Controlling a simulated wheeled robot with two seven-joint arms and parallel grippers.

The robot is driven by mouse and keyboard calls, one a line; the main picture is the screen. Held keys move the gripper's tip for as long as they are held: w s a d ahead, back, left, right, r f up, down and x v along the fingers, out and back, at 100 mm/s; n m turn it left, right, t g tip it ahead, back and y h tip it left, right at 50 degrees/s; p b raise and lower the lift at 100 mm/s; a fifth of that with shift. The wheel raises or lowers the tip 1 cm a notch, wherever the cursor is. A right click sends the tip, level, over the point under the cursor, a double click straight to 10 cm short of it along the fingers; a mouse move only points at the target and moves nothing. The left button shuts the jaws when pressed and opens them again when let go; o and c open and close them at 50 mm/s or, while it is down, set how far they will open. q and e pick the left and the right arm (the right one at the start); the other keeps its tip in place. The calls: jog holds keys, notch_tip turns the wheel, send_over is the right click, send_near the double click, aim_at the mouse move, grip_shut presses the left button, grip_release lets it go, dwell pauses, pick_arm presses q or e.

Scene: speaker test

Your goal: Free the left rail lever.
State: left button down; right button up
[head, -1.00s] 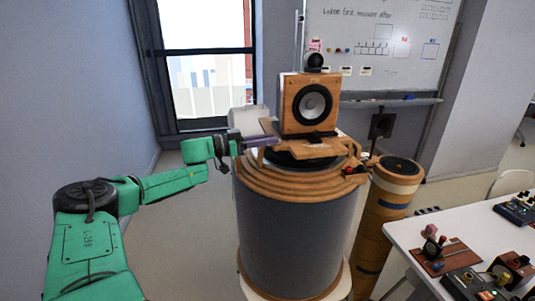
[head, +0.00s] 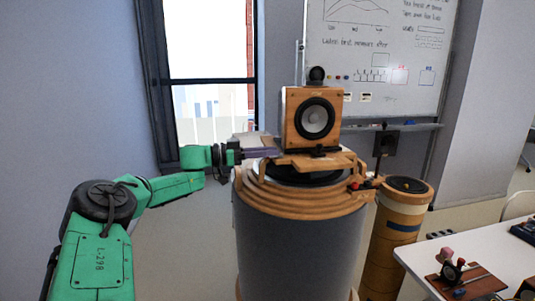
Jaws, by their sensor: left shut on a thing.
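A wooden loudspeaker (head: 313,119) with a black cone stands on a wooden rail carriage (head: 318,160) atop a large grey drum (head: 295,235) with stepped wooden rings. My left gripper (head: 238,153) is at the left end of the carriage. It is shut on a grey-and-purple piece (head: 258,151) beside the loudspeaker. I cannot tell if this piece is the left rail lever; no separate lever shows at that end. A small red-and-black lever (head: 358,184) shows at the right front of the drum's rim. My right gripper is out of view.
A narrower wooden column (head: 401,225) stands close to the right of the drum. A white table (head: 440,262) at lower right carries several small devices. A whiteboard (head: 385,60) is behind. The floor between my left arm and the drum is clear.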

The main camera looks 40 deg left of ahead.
pick_arm(q)
jog(key=c, duration=0.8)
grip_release()
jog(key=shift+w+f, duration=0.1)
jog(key=shift+o, duration=0.2)
jog(key=b+v, duration=0.4)
jog(key=v, duration=1)
jog(key=shift+s+b, duration=0.25)
jog(key=shift+b, duration=0.1)
jog(key=shift+a, duration=0.1)
